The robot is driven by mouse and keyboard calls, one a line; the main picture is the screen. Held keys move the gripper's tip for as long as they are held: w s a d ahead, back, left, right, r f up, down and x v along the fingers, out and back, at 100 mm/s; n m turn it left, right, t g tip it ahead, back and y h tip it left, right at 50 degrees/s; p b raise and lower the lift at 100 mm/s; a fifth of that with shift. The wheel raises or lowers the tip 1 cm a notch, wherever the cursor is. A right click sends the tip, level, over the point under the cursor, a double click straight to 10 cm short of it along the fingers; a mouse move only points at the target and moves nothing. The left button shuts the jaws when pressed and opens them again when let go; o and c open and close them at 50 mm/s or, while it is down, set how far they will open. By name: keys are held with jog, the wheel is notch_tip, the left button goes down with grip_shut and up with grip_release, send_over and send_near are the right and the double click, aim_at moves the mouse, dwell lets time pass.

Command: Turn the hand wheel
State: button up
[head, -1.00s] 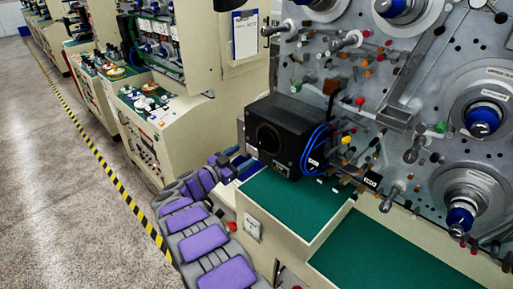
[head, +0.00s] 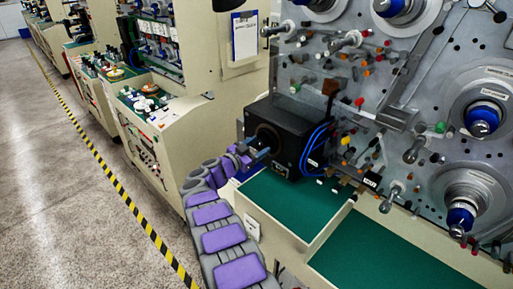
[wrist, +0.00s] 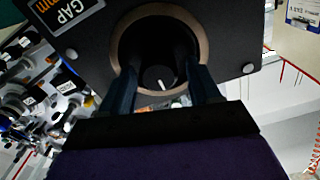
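The hand wheel appears to be a dark round knob with a white mark (wrist: 157,77), inside a round, bronze-rimmed opening in a black box. In the head view the black box (head: 290,133) stands on the green ledge of the winding machine, and the knob cannot be made out. My gripper (wrist: 160,58) is at the opening with its two fingers apart, one on each side of the knob. Whether they touch it cannot be told. In the head view my gripper (head: 262,152) is at the left face of the box, at the end of my purple-padded arm.
Blue cables (head: 316,142) hang from the box's right side. The machine panel (head: 420,120) with spindles and rollers rises at the right. A green shelf (head: 390,255) lies in front. Another cream machine (head: 165,130) stands at the left, beside open floor with a yellow-black line.

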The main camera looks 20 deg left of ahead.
jog(key=c, duration=0.9)
jog(key=shift+m, duration=0.3)
jog(key=m+b, duration=0.2)
jog(key=m, duration=0.2)
jog(key=shift+m, duration=0.3)
jog(key=m+b, duration=0.3)
jog(key=m, duration=0.2)
jog(key=shift+f, duration=0.15)
jog(key=m+b, duration=0.1)
jog(key=m, duration=0.1)
jog(key=m+b, duration=0.3)
jog(key=b, duration=0.1)
jog(key=shift+d+f+m, duration=0.1)
jog(key=shift+f+m, duration=0.15)
jog(key=shift+m, duration=0.15)
jog(key=m+b, duration=0.4)
jog(key=shift+m, duration=0.4)
jog(key=shift+b, duration=0.4)
